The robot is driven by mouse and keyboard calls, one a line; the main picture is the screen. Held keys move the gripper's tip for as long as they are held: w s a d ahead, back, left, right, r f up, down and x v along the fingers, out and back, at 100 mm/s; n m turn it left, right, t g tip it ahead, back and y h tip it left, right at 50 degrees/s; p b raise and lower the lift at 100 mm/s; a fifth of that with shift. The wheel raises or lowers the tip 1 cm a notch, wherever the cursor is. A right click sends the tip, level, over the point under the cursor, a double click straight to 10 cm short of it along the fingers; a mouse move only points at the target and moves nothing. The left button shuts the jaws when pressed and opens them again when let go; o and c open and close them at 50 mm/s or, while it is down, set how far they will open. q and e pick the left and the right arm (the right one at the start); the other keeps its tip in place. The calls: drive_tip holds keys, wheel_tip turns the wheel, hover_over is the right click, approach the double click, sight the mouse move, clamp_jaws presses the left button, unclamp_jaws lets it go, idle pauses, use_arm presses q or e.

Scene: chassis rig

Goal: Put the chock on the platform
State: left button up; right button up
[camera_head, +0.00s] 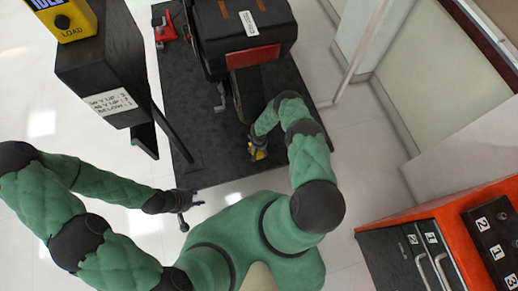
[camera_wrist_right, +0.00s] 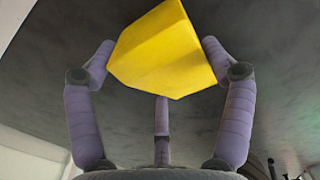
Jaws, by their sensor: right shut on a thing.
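The yellow chock (camera_wrist_right: 165,55) is held between the fingers of my right gripper (camera_wrist_right: 162,75) in the right wrist view, with a dark surface behind it. In the head view the chock (camera_head: 257,153) shows small and partly hidden at my right gripper (camera_head: 256,146), over the near part of the dark platform (camera_head: 215,160). I cannot tell whether the chock touches the platform. My left gripper (camera_head: 186,211) is near the platform's front left corner, apart from the chock, with its fingers spread and nothing visible in them.
A black machine (camera_head: 245,30) with a red panel stands on the platform. A red object (camera_head: 163,30) is at the platform's far left. A dark post with a white label (camera_head: 110,102) and a yellow box (camera_head: 70,18) stands left. An orange cabinet (camera_head: 440,210) is at the right.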

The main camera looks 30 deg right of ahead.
drive_tip(key=shift+f, duration=0.1)
drive_tip(key=o, duration=1.3)
drive_tip(key=shift+o, duration=0.2)
wheel_tip(320, 180, up, 12)
drive_tip(key=p, duration=0.7)
drive_tip(key=s+a+r+y, duration=0.2)
drive_tip(key=s+a+r, duration=0.1)
drive_tip(key=a+r, duration=0.45)
drive_tip(key=s+a+r+y, duration=0.2)
drive_tip(key=s+a+r, duration=0.2)
drive_tip(key=a+r, duration=0.35)
drive_tip(key=s+a+r, duration=0.3)
drive_tip(key=s+r, duration=0.7)
drive_tip(key=r, duration=0.1)
drive_tip(key=shift+r, duration=0.35)
